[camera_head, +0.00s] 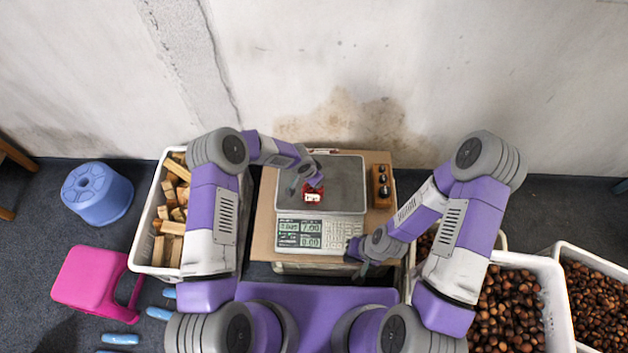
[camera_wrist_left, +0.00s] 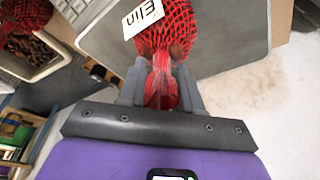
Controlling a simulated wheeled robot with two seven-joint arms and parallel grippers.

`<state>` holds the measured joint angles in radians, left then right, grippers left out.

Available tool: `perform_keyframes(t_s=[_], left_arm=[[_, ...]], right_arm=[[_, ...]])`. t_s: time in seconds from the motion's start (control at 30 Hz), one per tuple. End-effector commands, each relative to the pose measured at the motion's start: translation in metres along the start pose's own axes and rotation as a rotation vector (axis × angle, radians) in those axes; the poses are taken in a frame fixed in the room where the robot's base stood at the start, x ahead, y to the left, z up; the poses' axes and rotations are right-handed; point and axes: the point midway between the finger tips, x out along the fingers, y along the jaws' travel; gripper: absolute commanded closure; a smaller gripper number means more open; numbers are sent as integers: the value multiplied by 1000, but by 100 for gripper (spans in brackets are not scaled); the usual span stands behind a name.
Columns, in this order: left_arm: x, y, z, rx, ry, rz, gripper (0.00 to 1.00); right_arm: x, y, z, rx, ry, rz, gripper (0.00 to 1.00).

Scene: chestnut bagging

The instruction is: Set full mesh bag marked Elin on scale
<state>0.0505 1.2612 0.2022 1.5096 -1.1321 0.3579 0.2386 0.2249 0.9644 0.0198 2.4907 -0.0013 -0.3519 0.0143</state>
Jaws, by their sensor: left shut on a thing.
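The red mesh bag (camera_head: 314,188), with a white label, is small in the head view, over the plate of the scale (camera_head: 345,172). In the left wrist view the bag (camera_wrist_left: 165,28) is full and round, and its label (camera_wrist_left: 143,17) reads Elin. My left gripper (camera_head: 310,181) is shut on the bag's gathered neck; its fingers (camera_wrist_left: 161,88) show on either side. I cannot tell whether the bag's underside touches the plate. My right gripper (camera_head: 362,263) hangs beside the scale's front right corner; its jaws are too small to read.
The scale stands on a cardboard-coloured top (camera_head: 263,220), with a wooden weight block (camera_head: 381,187) at right. A crate of wood pieces (camera_head: 150,225) is at left. Chestnut crates (camera_head: 552,290) are at right. Another red mesh bag (camera_wrist_left: 25,14) shows by a crate.

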Motion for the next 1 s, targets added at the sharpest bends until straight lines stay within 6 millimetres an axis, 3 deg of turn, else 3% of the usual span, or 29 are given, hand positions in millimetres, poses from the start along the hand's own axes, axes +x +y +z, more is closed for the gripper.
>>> perform_keyframes(t_s=[0.37, 0.4, 0.53, 0.87, 1.0], left_arm=[[4, 0, 0, 0, 4, -1, 100], [3, 0, 0, 0, 2, 0, 60], [3, 0, 0, 0, 2, 0, 40], [1, 0, 0, -1, 2, 0, 40], [-16, -1, -2, 1, 4, -2, 40]], right_arm=[[5, 2, 0, 0, 0, 0, 100], [4, 1, 0, 0, 0, 0, 100], [3, 1, 0, 0, 0, 0, 100], [1, 0, 0, 0, 0, 0, 100], [-6, -2, 0, 0, 0, 0, 100]])
